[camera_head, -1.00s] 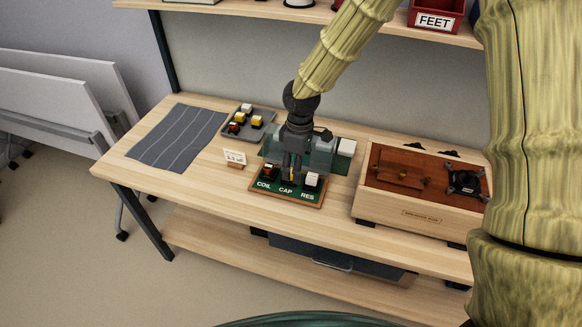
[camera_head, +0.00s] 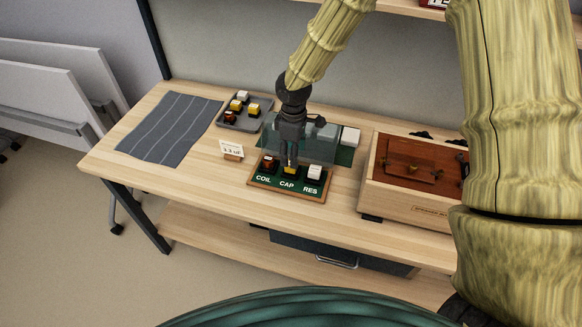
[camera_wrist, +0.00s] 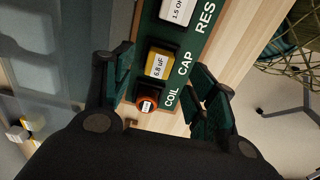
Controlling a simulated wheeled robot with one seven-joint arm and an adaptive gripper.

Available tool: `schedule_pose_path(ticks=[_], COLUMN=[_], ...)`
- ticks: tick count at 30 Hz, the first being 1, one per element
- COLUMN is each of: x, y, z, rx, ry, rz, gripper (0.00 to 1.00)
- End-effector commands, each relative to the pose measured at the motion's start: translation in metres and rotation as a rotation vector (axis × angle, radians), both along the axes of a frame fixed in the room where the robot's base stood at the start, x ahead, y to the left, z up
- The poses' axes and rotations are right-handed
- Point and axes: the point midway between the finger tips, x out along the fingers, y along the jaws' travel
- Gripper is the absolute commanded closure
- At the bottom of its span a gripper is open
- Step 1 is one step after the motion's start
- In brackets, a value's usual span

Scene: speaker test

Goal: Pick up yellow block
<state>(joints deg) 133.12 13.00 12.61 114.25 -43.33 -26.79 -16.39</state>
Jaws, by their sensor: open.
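A yellow block (camera_head: 291,170) sits in the CAP slot of the green board (camera_head: 262,182), mostly behind my gripper (camera_head: 289,163) in the head view. In the wrist view, this yellow block (camera_wrist: 158,64) bears a white label reading 6.8 uF and lies between the spread fingers of my gripper (camera_wrist: 164,82). My gripper is open over the board, and I see no contact with the block. Two more yellow blocks sit in the grey tray (camera_head: 233,124), a left one (camera_head: 236,105) and a right one (camera_head: 253,109).
A red block (camera_head: 269,161) is at COIL and a white block (camera_head: 314,172) at RES, close to my fingers. A translucent panel (camera_head: 326,146) stands behind the board. A small card (camera_head: 231,149) is left, a wooden box (camera_head: 410,203) right. A grey mat (camera_head: 170,130) lies left.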

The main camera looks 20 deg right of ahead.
Motion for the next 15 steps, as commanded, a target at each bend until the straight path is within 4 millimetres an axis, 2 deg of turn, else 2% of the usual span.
schedule_pose_path(ticks=[5, 15], x=[0.001, 0.003], y=[0.002, 0.006], z=[-0.009, -0.042], rx=[0.000, 0.000], ry=[0.002, 0.001], rz=[0.000, 0.003], gripper=[0.43, 0.43])
